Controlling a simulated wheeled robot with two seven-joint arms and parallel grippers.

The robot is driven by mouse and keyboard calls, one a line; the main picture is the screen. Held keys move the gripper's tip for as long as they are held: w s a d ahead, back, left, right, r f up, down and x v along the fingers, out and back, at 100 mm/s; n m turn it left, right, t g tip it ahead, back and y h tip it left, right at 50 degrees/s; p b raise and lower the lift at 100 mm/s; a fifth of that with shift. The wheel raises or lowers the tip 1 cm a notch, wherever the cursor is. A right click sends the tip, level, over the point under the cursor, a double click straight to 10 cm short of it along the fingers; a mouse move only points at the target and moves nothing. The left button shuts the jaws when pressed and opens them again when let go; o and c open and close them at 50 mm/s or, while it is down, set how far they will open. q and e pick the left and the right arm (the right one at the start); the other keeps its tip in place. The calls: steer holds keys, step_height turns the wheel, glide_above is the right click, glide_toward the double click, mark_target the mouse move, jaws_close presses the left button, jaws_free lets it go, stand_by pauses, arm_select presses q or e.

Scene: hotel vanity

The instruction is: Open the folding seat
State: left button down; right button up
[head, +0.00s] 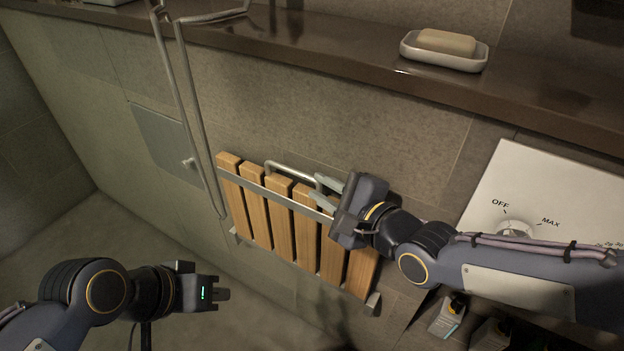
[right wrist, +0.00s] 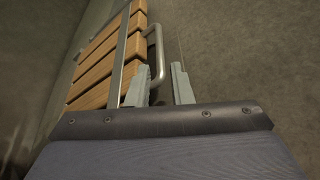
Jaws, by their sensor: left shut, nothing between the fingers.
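The folding seat (head: 256,219) has wooden slats on a metal frame and is folded up flat against the tiled wall. A metal loop handle (head: 285,166) stands at its top edge; it also shows in the right wrist view (right wrist: 158,50). My right gripper (head: 319,189) is at the right end of this handle. In the right wrist view its two fingers (right wrist: 161,82) are apart, with the handle's bend between their tips and a gap on the right side. My left gripper (head: 222,294) is shut and empty, low at left, apart from the seat.
A brown ledge (head: 330,38) runs above the seat and bears a soap dish (head: 460,60) with soap. A white control panel (head: 570,195) with a dial is at right. Metal bars (head: 187,110) hang left of the seat. Small bottles (head: 447,315) stand at lower right. The floor below is clear.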

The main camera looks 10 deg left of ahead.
mark_target(297, 174)
steer(key=b+x, duration=0.1)
steer(key=x, duration=0.6)
steer(key=shift+c, duration=0.4)
jaws_close()
